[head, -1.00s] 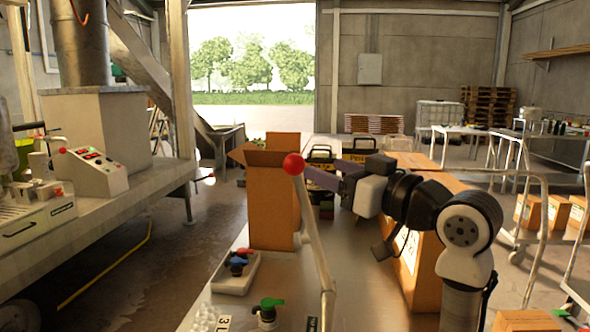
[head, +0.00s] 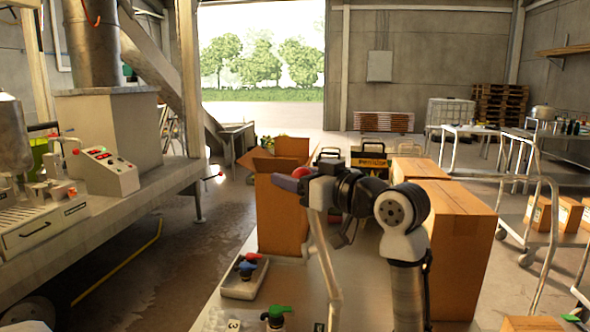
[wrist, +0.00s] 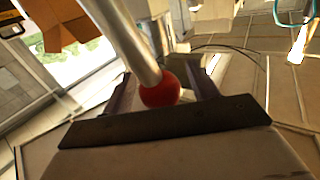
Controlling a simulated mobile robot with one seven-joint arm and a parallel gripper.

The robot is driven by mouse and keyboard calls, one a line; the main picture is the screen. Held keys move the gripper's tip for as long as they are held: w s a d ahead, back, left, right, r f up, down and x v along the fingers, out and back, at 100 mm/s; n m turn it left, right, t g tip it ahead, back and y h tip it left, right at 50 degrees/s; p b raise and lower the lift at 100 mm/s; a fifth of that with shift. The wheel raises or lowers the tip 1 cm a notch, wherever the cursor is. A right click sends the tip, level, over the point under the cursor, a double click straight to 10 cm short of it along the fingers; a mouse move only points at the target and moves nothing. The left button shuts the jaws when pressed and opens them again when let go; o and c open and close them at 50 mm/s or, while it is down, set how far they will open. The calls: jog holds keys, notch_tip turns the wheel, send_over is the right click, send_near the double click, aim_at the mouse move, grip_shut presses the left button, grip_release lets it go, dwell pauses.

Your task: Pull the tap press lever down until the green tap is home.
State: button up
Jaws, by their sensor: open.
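The press lever (head: 325,256) is a pale metal rod that rises from the bench in the head view. Its red ball knob (head: 302,173) is partly hidden behind my gripper (head: 291,183). In the wrist view the red knob (wrist: 160,91) sits between my two spread fingers, close to the palm, with the rod (wrist: 126,42) running away to the upper left. My gripper is open; I cannot tell whether either finger touches the knob. The green tap (head: 277,312) stands upright on a dark body at the bottom of the head view, left of the lever's foot.
A white tray (head: 234,287) with blue, red and dark taps lies left of the lever. An open cardboard box (head: 281,215) stands just behind the lever. A closed carton (head: 462,230) stands right of my arm. A machine with a control panel (head: 111,171) is at left.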

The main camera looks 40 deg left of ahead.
jog(key=shift+a, duration=0.4)
jog(key=shift+c, duration=0.3)
grip_shut()
jog(key=s+a+f+n+h+p, duration=0.25)
jog(key=s+a+f+h, duration=0.35)
jog(key=a, duration=0.4)
jog(key=s+a+f+n+t+h+b, duration=0.1)
jog(key=s+a+f, duration=0.1)
jog(key=f, duration=0.7)
jog(key=s+a+f+n+t+h+b, duration=0.1)
jog(key=a+f, duration=0.3)
jog(key=f, duration=0.5)
jog(key=shift+s+a+f, duration=0.3)
jog(key=shift+s, duration=0.2)
